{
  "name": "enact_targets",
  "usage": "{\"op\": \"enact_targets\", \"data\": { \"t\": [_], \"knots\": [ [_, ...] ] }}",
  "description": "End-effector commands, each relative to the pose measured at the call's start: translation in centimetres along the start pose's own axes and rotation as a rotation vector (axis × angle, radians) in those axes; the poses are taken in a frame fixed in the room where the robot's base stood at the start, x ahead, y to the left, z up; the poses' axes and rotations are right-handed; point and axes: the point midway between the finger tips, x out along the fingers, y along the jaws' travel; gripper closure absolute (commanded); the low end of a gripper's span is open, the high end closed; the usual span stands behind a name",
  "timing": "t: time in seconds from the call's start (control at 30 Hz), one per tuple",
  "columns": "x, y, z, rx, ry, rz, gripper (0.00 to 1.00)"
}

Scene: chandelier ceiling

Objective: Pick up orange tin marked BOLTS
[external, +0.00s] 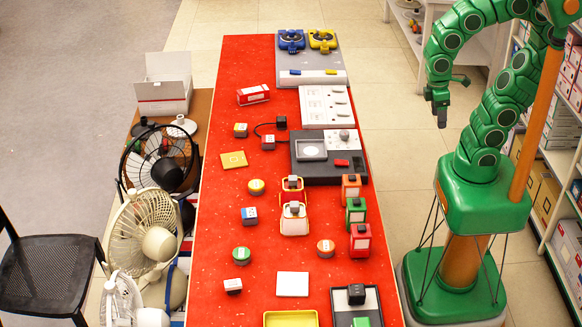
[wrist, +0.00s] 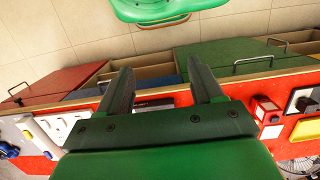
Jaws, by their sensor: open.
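A small round orange tin (external: 326,248) stands on the red table in the external view, right of the middle and left of a red lantern-like box. Its label is too small to read. I cannot make it out in the wrist view. My gripper (external: 440,105) hangs to the right of the table, well apart from the tin. In the wrist view my gripper (wrist: 163,85) has its two dark fingers spread, with nothing held between them.
The long red table (external: 222,215) holds a yellow tin (external: 256,187), a green tin (external: 241,255), a red lantern-like box (external: 360,241) and a white square (external: 292,284). Fans (external: 143,232) stand left. Coloured drawer fronts (wrist: 228,60) show in the wrist view.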

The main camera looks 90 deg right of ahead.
Motion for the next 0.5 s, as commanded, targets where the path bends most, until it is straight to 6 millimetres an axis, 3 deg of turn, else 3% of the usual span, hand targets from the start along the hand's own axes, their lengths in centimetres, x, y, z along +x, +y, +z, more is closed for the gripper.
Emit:
{"op": "enact_targets", "data": {
  "t": [0.17,0.5],
  "knots": [
    [-0.7,0.0,0.1,0.000,0.001,0.000,0.34],
    [-5.1,-0.4,0.4,0.010,-0.001,-0.014,0.34]
  ]
}}
